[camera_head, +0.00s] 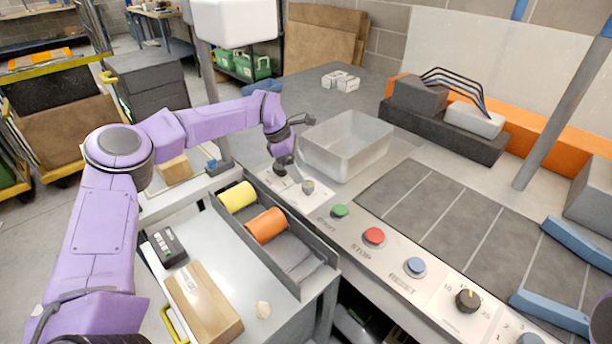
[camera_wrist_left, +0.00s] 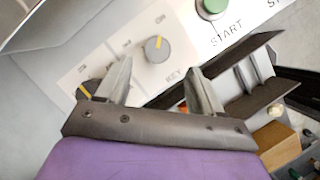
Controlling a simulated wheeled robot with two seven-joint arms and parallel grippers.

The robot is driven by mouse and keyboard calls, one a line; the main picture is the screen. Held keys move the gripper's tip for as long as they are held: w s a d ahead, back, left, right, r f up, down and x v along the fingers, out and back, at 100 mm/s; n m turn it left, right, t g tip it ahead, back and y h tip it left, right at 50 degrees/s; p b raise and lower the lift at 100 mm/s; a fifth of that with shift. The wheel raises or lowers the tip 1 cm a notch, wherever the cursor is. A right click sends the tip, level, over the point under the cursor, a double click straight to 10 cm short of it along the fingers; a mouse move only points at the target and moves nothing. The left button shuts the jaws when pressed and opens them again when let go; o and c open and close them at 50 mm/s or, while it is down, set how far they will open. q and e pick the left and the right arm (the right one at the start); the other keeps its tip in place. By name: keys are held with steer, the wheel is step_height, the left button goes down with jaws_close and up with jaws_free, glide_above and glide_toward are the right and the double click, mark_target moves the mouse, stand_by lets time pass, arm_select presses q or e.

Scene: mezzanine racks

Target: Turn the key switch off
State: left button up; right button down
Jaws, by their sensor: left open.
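The key switch (camera_head: 308,186) is a small grey round knob on the pale control panel, left of the green START button. In the left wrist view the knob (camera_wrist_left: 157,49) shows a yellow mark slanting up and right, towards the ON label; KEY is printed below it. My left gripper (camera_head: 292,142) is open and empty, above and just behind the switch in the head view. In the left wrist view its two fingers (camera_wrist_left: 156,73) stand apart on either side of the knob, and I see no contact. My right gripper does not show clearly.
A second dark knob (camera_wrist_left: 88,90) sits close to the left finger. The green START (camera_head: 340,210), red STOP (camera_head: 374,236) and blue RESET (camera_head: 414,265) buttons lie along the panel.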

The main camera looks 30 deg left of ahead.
mark_target(308, 184)
arm_select(q)
steer(key=x, duration=0.4)
steer(key=w+p+x, duration=0.1)
steer(key=x, duration=0.1)
steer(key=shift+s+r, duration=0.1)
steer(key=shift+s, duration=0.2)
steer(key=shift+w, duration=0.1)
steer(key=c, duration=1.1)
steer(key=shift+o, duration=0.2)
